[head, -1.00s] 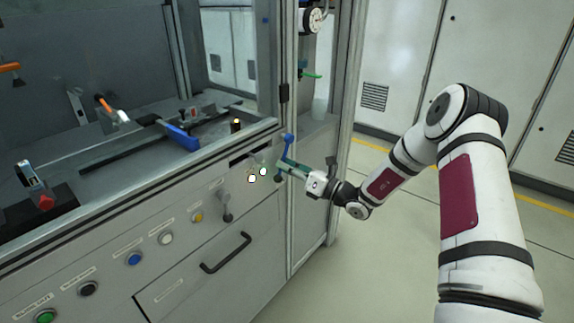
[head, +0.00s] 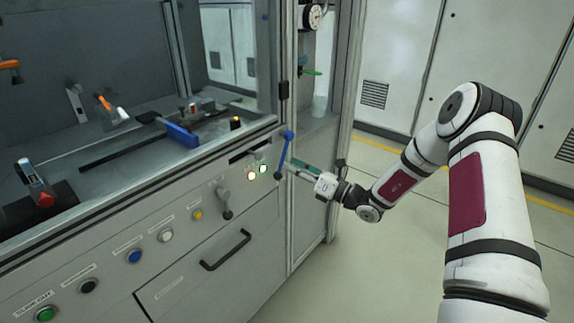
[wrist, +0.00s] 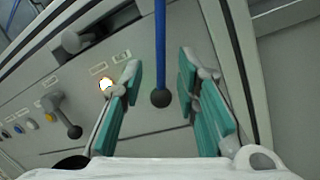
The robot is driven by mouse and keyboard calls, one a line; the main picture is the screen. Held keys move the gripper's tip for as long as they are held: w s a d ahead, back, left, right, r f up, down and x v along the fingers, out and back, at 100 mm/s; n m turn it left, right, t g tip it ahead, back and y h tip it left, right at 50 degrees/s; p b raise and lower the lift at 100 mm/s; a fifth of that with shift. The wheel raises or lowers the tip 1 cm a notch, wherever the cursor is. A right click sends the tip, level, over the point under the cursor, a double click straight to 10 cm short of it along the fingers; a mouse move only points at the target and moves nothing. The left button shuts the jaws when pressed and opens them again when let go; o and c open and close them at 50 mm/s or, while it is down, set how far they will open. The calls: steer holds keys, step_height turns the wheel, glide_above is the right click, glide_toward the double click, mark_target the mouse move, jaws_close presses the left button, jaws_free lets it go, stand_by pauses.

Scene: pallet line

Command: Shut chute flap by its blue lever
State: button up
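The blue lever (head: 285,152) hangs at the right end of the grey machine front, with its dark ball end low. In the wrist view the blue lever (wrist: 160,45) runs down between my fingers to its black ball (wrist: 160,97). My gripper (head: 293,166) is open, its teal fingers one on each side of the lever. The wrist view shows gaps between my gripper's fingers (wrist: 159,61) and the lever on both sides. I cannot make out the chute flap itself for certain.
A drawer handle (head: 226,250) sits below. A metal post (head: 292,60) rises beside the lever. The floor at right is clear.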

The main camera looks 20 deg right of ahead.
steer(key=v, duration=0.9)
steer(key=s+a+r+n+g+h, duration=0.1)
steer(key=s+a+r+n+g, duration=0.65)
steer(key=s+n, duration=0.25)
steer(key=s+a+r+n+g+h, duration=0.1)
steer(key=s+a+r+n+g, duration=0.7)
steer(key=s, duration=0.3)
steer(key=s+d+r+n+t+h, duration=0.1)
steer(key=s+d+n+h, duration=0.3)
steer(key=s, duration=0.4)
steer(key=s+d+n+h, duration=0.2)
steer(key=s+n+h, duration=0.25)
steer(key=s, duration=0.25)
steer(key=s+d+r+n+t+h, duration=0.1)
steer(key=s+d+n+h, duration=0.25)
steer(key=s+n, duration=0.35)
step_height(320, 180, up, 20)
steer(key=a+m+t+p, duration=0.1)
steer(key=t+p, duration=0.2)
steer(key=p, duration=1.5)
steer(key=shift+s+a, duration=0.2)
steer(key=shift+s, duration=0.05)
